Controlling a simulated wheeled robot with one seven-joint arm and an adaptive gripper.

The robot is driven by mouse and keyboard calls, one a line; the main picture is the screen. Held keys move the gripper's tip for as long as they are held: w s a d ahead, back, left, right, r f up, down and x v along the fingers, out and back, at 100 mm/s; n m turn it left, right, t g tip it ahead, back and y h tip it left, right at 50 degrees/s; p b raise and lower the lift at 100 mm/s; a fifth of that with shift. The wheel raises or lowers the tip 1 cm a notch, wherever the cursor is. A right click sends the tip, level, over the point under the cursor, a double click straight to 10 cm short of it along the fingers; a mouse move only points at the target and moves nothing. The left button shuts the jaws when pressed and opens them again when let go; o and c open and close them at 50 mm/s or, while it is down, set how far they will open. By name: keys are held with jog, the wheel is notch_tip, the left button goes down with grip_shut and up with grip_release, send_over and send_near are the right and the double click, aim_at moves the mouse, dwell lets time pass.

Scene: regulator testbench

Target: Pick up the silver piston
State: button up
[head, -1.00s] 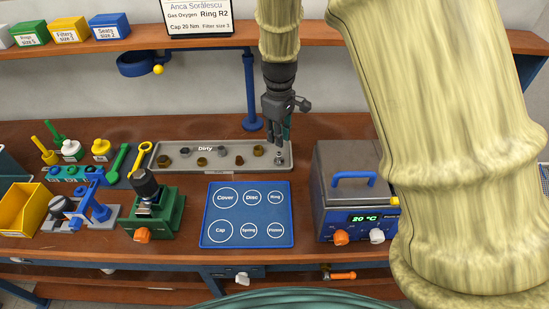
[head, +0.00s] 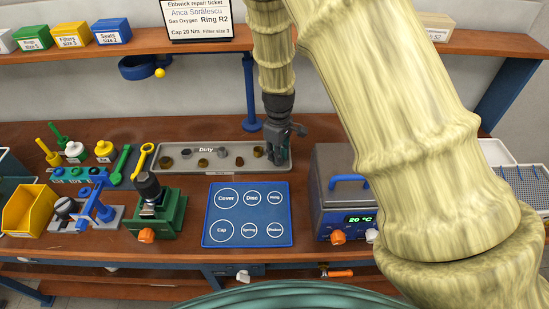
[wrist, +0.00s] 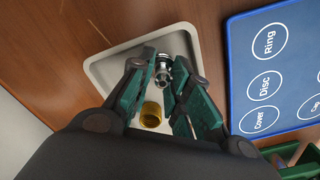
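The silver piston (wrist: 163,73) is a small shiny metal part at the end of the grey "Dirty" tray (head: 222,169), whose corner shows in the wrist view (wrist: 108,70). My gripper (wrist: 165,66) is down at the tray with its green-padded fingers on either side of the piston. The fingers are parted by a little more than the piston's width; firm contact does not show. In the head view my gripper (head: 277,162) is at the tray's right end and hides the piston.
A brass part (wrist: 151,114) lies in the tray close behind the piston, near the fingers. Several other parts lie further left. A blue labelled mat (head: 248,214) is in front of the tray. A box with a blue handle (head: 342,200) stands right of it.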

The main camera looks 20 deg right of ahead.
jog(key=shift+f, duration=0.2)
grip_shut()
jog(key=shift+r, duration=0.15)
